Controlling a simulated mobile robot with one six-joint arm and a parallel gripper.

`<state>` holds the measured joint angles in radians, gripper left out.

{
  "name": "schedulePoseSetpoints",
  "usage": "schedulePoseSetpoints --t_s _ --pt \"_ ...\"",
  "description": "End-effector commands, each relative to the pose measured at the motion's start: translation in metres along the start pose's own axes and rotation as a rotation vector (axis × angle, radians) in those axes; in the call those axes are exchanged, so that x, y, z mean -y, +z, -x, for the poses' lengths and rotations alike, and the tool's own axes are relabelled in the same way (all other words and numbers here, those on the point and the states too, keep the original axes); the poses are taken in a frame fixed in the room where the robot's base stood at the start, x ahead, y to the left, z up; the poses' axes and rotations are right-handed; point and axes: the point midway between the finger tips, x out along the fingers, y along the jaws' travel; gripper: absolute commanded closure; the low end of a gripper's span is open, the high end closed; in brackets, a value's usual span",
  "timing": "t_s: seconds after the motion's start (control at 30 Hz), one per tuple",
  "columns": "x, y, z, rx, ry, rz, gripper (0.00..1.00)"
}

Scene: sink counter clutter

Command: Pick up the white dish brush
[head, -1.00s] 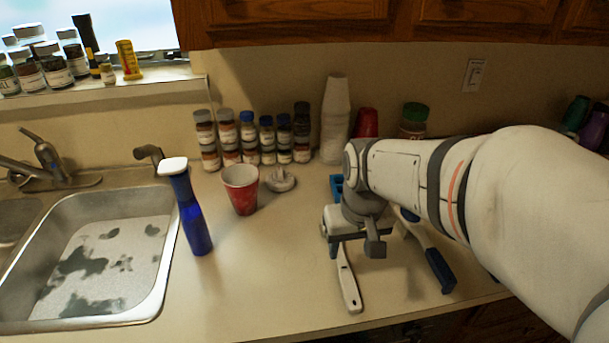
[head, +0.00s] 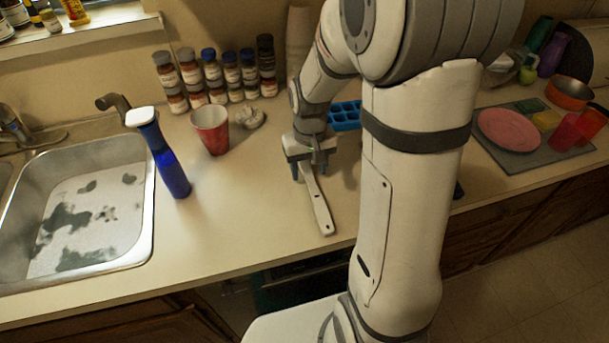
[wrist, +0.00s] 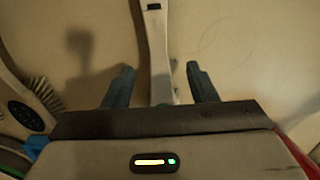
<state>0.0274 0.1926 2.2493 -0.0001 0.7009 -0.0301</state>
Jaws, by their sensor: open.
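The white dish brush lies on the counter; its long white handle (head: 320,210) points toward the front edge in the head view. In the wrist view the handle (wrist: 157,50) runs up the middle, with a dark mark near the top. Its head end is hidden under my gripper. My gripper (head: 310,172) is low over the brush, pointing down. Its open fingers (wrist: 160,75) stand on either side of the handle, with a gap on each side. I cannot tell how far the fingertips are above the counter.
Another brush with bristles (wrist: 47,92) and a dark patch lies left in the wrist view. A blue tray (head: 345,116) is behind my gripper. A red cup (head: 211,130), blue bottle (head: 168,160) and sink (head: 148,215) are left. Counter between bottle and handle is clear.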

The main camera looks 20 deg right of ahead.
Motion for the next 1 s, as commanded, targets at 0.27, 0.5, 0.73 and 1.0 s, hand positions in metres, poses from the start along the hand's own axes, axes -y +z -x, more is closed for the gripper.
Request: schedulePoseSetpoints --t_s 0.27,0.5,0.73,1.0 --pt "-0.0001 0.0001 -0.0098 -0.001 0.0 -0.001 0.48" --pt "-0.0003 0.0001 -0.0095 -0.001 0.0 -0.001 0.62" --pt "-0.0005 0.0001 -0.0094 -0.001 0.0 -0.001 0.8" --pt "-0.0007 0.0 -0.0093 -0.002 0.0 -0.002 0.97"
